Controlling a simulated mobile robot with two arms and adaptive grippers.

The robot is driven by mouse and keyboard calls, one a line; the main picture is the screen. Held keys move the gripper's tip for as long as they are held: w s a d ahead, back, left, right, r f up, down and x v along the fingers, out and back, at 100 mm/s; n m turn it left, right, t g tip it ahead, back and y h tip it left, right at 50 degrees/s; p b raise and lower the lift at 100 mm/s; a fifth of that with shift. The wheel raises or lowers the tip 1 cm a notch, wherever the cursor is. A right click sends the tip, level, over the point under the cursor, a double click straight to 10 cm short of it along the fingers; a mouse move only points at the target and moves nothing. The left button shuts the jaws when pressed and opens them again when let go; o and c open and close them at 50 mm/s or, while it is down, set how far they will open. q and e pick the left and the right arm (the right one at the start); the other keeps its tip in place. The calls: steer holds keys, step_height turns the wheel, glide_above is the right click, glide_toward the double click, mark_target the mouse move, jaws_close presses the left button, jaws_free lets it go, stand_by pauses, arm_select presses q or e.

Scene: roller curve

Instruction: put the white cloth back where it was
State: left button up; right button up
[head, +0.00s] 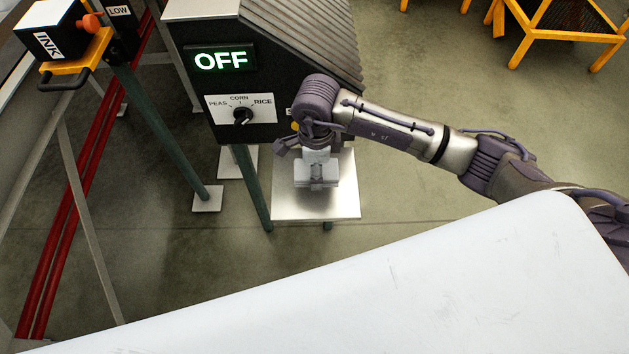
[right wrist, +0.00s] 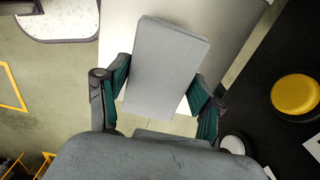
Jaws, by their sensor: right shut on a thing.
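The white cloth, a folded pale block, is between the fingers of my right gripper (right wrist: 160,98) in the right wrist view, where the cloth (right wrist: 165,65) sticks out past the fingertips. In the head view my right gripper (head: 317,160) points down beside the dark machine, with the cloth (head: 316,175) over a pale metal shelf (head: 343,203). The shelf also shows behind the cloth in the wrist view. I cannot tell whether the cloth touches the shelf. My left gripper is not in view.
The dark machine (head: 270,85) has a lit OFF display (head: 221,61) and a selector dial (head: 242,116) marked PEAS, CORN, RICE. A yellow button (right wrist: 295,94) is close to my right gripper. An INK box (head: 45,40) is at left. Yellow stands (head: 565,35) are at back right.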

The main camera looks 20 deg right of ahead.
steer(key=shift+w+f, duration=0.25)
steer(key=shift+w, duration=0.05)
steer(key=shift+f, duration=0.2)
steer(key=shift+f+b, duration=1.25)
steer(key=shift+f, duration=0.45)
steer(key=shift+f, duration=0.1)
steer(key=o, duration=1.1)
step_height(320, 180, up, 12)
steer(key=p, duration=0.7)
steer(key=shift+p, duration=0.3)
